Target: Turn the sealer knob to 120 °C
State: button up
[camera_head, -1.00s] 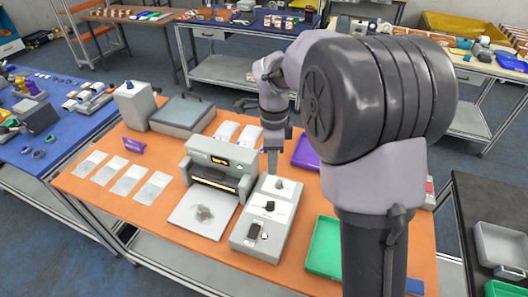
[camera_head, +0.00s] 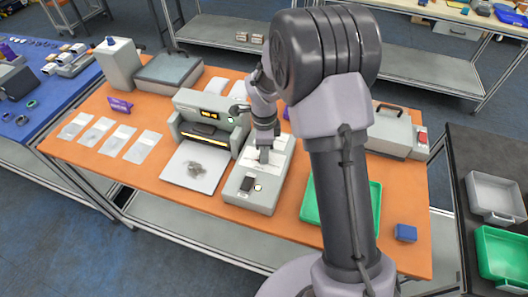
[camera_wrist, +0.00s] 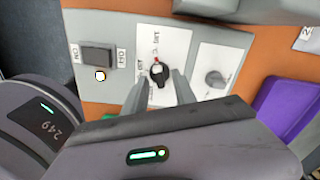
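The sealer (camera_head: 208,127) stands on the orange table with its control box (camera_head: 247,200) to its right. In the wrist view a black temperature knob (camera_wrist: 159,75) with a red mark near its top sits on a white dial plate. The printed numbers around it are too small and turned to read surely. My gripper (camera_wrist: 160,80) is open, with one finger on each side of this knob and small gaps visible. In the head view my gripper (camera_head: 264,155) is over the control box and hides the knob.
A second, grey knob (camera_wrist: 214,79) sits to the right on the panel. A black switch (camera_wrist: 97,57) marked ON and OFF and a lit button (camera_wrist: 100,76) are to the left. A green tray (camera_head: 358,207) and a blue block (camera_head: 405,233) lie to the right.

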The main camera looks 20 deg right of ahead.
jog(key=shift+c, duration=0.4)
grip_shut()
